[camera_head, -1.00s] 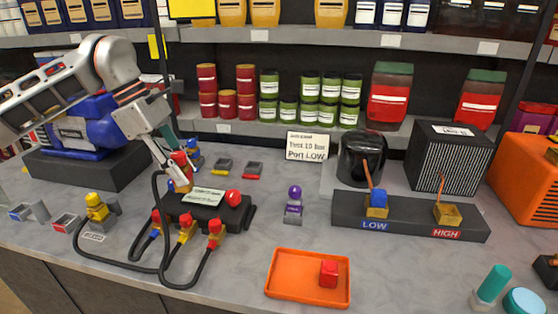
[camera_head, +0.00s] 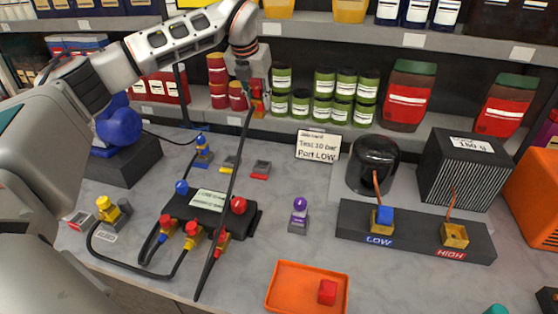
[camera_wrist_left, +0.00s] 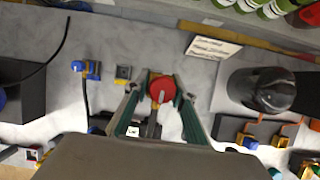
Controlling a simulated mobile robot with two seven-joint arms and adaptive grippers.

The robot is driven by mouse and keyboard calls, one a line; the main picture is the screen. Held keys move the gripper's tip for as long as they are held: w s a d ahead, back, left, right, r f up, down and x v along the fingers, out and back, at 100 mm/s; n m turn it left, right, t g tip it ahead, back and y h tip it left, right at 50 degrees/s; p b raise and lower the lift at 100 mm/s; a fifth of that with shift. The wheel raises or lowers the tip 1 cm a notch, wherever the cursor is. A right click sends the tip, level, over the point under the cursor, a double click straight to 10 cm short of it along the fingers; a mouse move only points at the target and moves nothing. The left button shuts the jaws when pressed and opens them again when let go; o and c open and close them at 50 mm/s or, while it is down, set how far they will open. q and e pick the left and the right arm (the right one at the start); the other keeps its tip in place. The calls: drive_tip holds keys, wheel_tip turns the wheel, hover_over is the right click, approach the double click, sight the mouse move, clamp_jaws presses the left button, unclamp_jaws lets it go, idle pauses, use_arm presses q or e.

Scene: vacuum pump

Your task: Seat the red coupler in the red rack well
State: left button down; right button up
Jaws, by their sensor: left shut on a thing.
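My left gripper (camera_head: 256,104) is shut on the red coupler (camera_head: 257,92), held high above the back of the bench. A black hose hangs from the coupler down past the manifold. In the left wrist view the coupler's round red end (camera_wrist_left: 161,91) sits between the fingers (camera_wrist_left: 160,108). A red-marked well (camera_head: 261,170) stands empty at the back, right of a yellow-marked well (camera_head: 230,164) and the blue coupler (camera_head: 202,150) in its well. Another red-marked well (camera_head: 79,219) lies at the far left, partly hidden by my arm. My right gripper is not in view.
The black manifold (camera_head: 208,212) with several couplers and hoses stands in front of the back wells. A purple coupler (camera_head: 299,214), an orange tray (camera_head: 284,290) and a LOW/HIGH block (camera_head: 410,238) are to the right. A sign (camera_head: 318,146) stands behind.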

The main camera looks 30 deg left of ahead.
use_arm(q)
drive_tip(key=shift+w+f, duration=0.25)
drive_tip(key=shift+w, duration=0.05)
wheel_tip(320, 180, down, 19)
drive_tip(key=shift+f+p, duration=0.2)
drive_tip(key=shift+p, duration=0.2)
drive_tip(key=shift+f, duration=0.2)
drive_tip(key=c, duration=1.7)
unclamp_jaws()
drive_tip(key=shift+s, duration=0.1)
drive_tip(key=shift+r, duration=0.1)
drive_tip(key=shift+r, duration=0.25)
drive_tip(key=b+v, duration=0.1)
drive_tip(key=v, duration=1)
drive_tip(key=shift+s+r, duration=0.2)
drive_tip(key=shift+r, duration=0.1)
